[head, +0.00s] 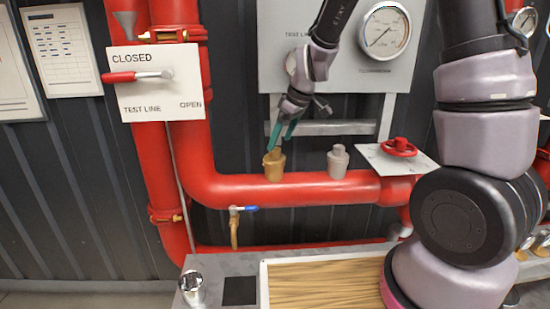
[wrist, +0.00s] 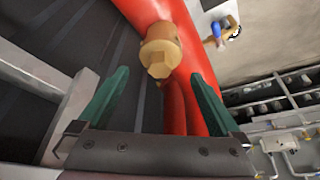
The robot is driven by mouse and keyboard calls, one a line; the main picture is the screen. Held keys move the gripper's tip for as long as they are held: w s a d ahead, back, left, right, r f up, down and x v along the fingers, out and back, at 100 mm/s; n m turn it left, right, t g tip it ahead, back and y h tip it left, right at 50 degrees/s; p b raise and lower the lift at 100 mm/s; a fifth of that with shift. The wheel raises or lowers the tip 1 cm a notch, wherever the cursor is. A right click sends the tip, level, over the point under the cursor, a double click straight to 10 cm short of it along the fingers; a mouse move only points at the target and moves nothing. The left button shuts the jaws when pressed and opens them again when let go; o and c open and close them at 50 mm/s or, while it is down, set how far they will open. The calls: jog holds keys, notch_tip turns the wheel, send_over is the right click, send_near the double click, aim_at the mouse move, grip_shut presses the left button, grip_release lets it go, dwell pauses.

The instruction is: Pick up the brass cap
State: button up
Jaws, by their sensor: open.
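The brass cap (head: 274,164) sits on top of the horizontal red pipe, left of a grey cap-like fitting. It is gold-coloured with a narrower knob on top. In the wrist view the brass cap (wrist: 160,52) lies ahead of the fingers, roughly between their lines. My gripper (head: 283,130) is just above the cap, with its green fingers pointing down. In the wrist view my gripper (wrist: 158,92) shows its two fingers wide apart with nothing between them. The fingers appear apart from the cap.
A grey fitting (head: 338,161) and a red handwheel (head: 399,147) stand to the right along the red pipe (head: 260,190). A grey bracket (head: 325,127) is behind my gripper. A blue-handled valve (head: 236,212) hangs below. A wooden-topped tray (head: 320,284) lies in front.

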aim_at(275, 149)
jog(key=x, duration=0.5)
jog(key=shift+w+a, duration=0.2)
jog(key=c, duration=1.4)
